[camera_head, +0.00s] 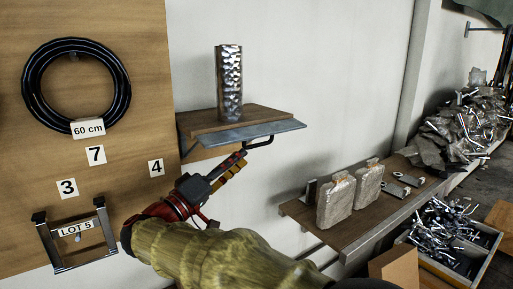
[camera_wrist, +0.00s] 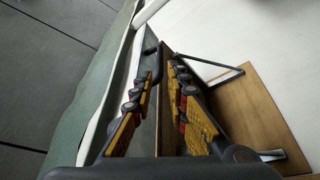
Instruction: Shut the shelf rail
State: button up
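The small wooden shelf (camera_head: 212,120) is fixed at the right side of the wooden panel. Its grey metal rail (camera_head: 250,131) lies folded down, nearly flat, along the front of the shelf. In the wrist view the yellow-padded fingers (camera_wrist: 163,74) are partly open, with a narrow gap between the tips. I cannot tell whether the fingers touch the rail.
A hammered metal cylinder (camera_head: 229,83) stands upright on the shelf. The wooden panel (camera_head: 130,130) carries a black hose coil (camera_head: 76,82) and a metal bracket frame (camera_head: 75,240). A lower bench (camera_head: 350,222) at right holds two wrapped packages (camera_head: 349,196).

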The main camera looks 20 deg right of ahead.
aim_at(256, 146)
jog(key=shift+m, duration=0.5)
jog(key=x, duration=0.8)
jog(key=shift+s+d+f+b, duration=0.1)
jog(key=shift+s+f+b, duration=0.1)
jog(key=shift+b, duration=0.1)
jog(key=shift+c, duration=0.6)
grip_shut()
